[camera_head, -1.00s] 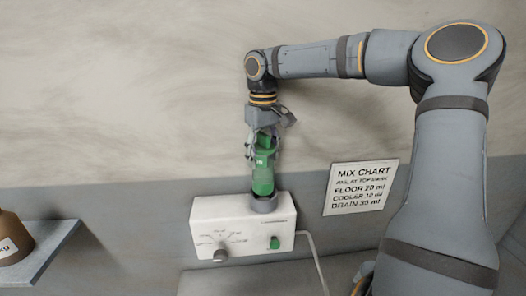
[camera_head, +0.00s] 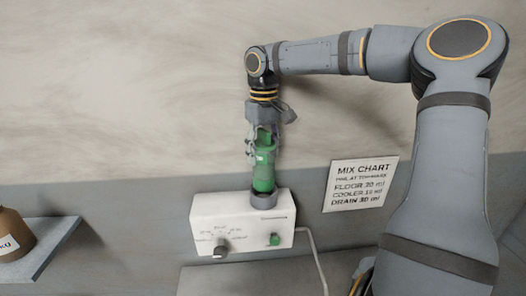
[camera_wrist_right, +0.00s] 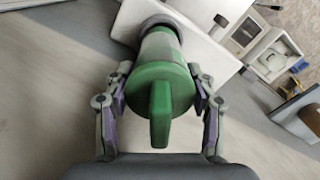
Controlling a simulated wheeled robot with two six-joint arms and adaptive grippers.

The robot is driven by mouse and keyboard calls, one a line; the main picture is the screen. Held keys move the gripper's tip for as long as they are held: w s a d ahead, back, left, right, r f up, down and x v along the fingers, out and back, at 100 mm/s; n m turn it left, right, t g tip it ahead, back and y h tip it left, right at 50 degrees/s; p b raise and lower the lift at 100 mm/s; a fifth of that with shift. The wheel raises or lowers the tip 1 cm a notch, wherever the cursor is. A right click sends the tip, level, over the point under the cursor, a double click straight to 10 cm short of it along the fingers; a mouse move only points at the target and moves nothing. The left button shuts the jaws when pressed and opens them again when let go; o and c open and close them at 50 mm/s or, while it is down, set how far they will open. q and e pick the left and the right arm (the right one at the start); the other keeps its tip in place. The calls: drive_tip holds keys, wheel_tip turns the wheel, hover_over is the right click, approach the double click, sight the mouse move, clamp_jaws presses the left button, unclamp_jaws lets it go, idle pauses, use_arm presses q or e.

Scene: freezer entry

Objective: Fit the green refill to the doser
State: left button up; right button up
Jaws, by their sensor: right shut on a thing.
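The green refill (camera_head: 264,172) stands upright over the grey collar (camera_head: 264,199) on top of the white doser (camera_head: 240,222). Its lower end is at the collar; I cannot tell how deep it sits. My right gripper (camera_head: 263,150) is above the doser, shut on the refill from above. In the right wrist view the refill (camera_wrist_right: 160,85) lies between the two fingers, its flat tab towards the camera and its far end at the dark collar (camera_wrist_right: 150,22). The doser has a dark dial (camera_head: 220,250) and a green button (camera_head: 274,240) on its front. My left gripper is not in view.
A mix chart (camera_head: 361,184) hangs on the wall to the right of the doser. A cable (camera_head: 316,255) runs down from the doser's right side. A shelf (camera_head: 52,250) with a brown container (camera_head: 14,236) stands at the left.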

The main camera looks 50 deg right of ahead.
sight(263, 130)
drive_tip(key=shift+f+b, duration=0.55)
drive_tip(key=shift+f, duration=2.15)
drive_tip(key=o, duration=1.4)
drive_tip(key=shift+c, duration=0.2)
drive_tip(key=shift+r, duration=0.1)
wheel_tip(263, 130, up, 12)
drive_tip(key=shift+f, duration=0.1)
